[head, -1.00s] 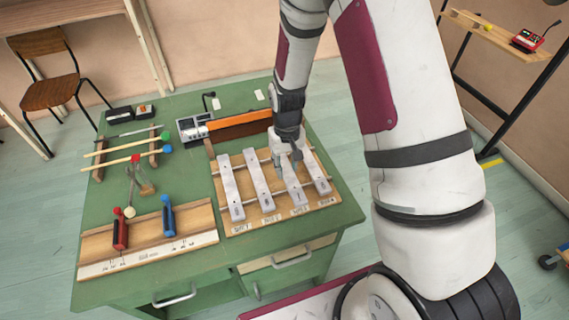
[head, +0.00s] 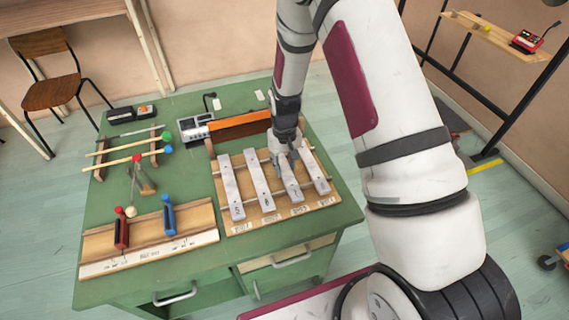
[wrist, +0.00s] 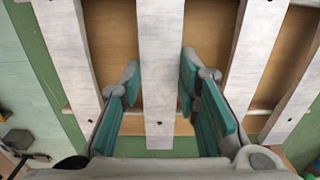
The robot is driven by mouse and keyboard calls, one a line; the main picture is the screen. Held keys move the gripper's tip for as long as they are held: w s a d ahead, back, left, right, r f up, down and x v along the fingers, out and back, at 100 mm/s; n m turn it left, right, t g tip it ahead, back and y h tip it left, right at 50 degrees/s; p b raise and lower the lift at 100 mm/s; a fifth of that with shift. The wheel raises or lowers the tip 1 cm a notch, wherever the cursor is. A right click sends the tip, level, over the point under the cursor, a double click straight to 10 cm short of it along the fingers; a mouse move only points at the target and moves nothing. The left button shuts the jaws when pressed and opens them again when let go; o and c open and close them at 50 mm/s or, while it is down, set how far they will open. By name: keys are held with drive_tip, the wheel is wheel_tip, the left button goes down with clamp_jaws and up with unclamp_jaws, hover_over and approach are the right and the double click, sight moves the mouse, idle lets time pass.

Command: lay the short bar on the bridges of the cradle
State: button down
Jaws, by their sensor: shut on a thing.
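My gripper (head: 286,158) is low over the bar rack. It is shut on the third bar from the left (head: 291,184), with a finger on each side. In the wrist view, the green-padded fingers (wrist: 159,82) straddle this pale grey bar (wrist: 160,35). The bar lies in line with its neighbours, and I cannot see a gap under it. A wooden trough with a scale strip (head: 150,254) at the front left looks like the cradle. Its bridges look to be the red block (head: 122,234) and the blue block (head: 169,220), standing apart.
Pale bars lie close on both sides, including the leftmost (head: 231,187) and rightmost (head: 315,172). A wooden block with an orange strip (head: 240,128) stands behind the rack. Mallets (head: 125,160) and a small stand (head: 136,178) occupy the left of the green table (head: 185,177).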

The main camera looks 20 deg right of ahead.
drive_tip(key=c, duration=1.2)
unclamp_jaws()
drive_tip(key=shift+f, duration=0.1)
